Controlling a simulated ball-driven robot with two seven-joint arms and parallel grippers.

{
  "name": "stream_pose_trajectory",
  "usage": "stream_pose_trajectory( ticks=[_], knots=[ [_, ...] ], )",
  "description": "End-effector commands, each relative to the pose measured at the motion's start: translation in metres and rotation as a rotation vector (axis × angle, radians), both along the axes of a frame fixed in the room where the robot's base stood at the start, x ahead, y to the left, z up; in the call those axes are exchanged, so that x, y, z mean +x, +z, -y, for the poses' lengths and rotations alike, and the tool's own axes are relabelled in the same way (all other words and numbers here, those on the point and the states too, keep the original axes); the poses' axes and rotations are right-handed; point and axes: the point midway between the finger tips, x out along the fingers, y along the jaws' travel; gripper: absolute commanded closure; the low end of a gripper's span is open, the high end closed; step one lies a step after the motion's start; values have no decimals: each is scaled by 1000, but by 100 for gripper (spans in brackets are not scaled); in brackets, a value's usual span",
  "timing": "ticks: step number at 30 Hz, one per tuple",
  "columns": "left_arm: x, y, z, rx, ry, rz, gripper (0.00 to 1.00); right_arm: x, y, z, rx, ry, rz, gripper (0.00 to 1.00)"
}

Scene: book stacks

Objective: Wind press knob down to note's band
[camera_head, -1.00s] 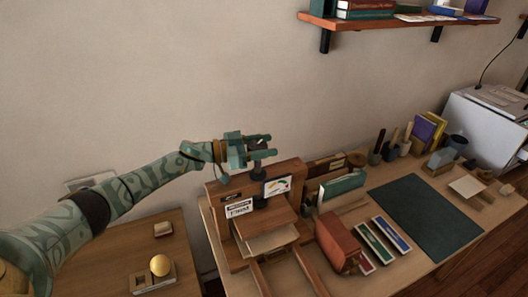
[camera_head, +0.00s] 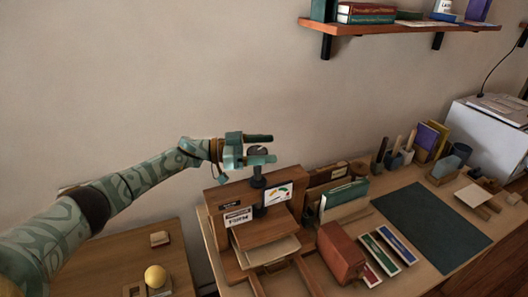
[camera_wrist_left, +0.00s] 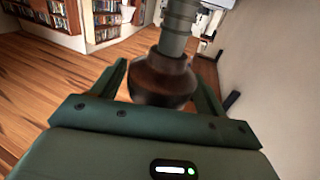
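The wooden press (camera_head: 217,204) stands on the desk. Its dark knob (camera_head: 257,152) tops a dark vertical screw (camera_head: 258,181). A white gauge card (camera_head: 278,194) with coloured bands, seemingly green, yellow and red, stands beside the screw; its pointer is too small to read. A white note (camera_head: 238,217) on the press front carries a word that looks like "FIRM". My left gripper (camera_head: 260,149) is at the knob, one finger on each side. In the left wrist view the brown knob (camera_wrist_left: 162,80) sits between the spread fingers, with a gap on the left. My right gripper is out of view.
A red-brown box (camera_head: 340,250), several coloured slim boxes (camera_head: 386,247) and a dark green mat (camera_head: 430,223) lie right of the press. A side table (camera_head: 105,262) holds a yellow ball (camera_head: 155,276). A wall shelf (camera_head: 400,27) is above right.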

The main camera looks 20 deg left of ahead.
Motion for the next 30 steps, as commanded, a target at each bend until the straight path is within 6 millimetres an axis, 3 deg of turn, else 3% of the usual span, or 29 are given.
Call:
stream_pose_trajectory(
  ticks=[11, 14, 24, 30],
  knots=[
    [-6, -7, -8, 6, 0, -9, 27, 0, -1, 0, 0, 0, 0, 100],
    [-14, -7, -23, 8, 0, -10, 27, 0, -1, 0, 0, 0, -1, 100],
    [-58, -8, -102, 6, 1, -10, 27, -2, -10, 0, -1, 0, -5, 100],
    [-74, -7, -133, 5, 0, -7, 27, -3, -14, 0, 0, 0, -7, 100]
  ],
)
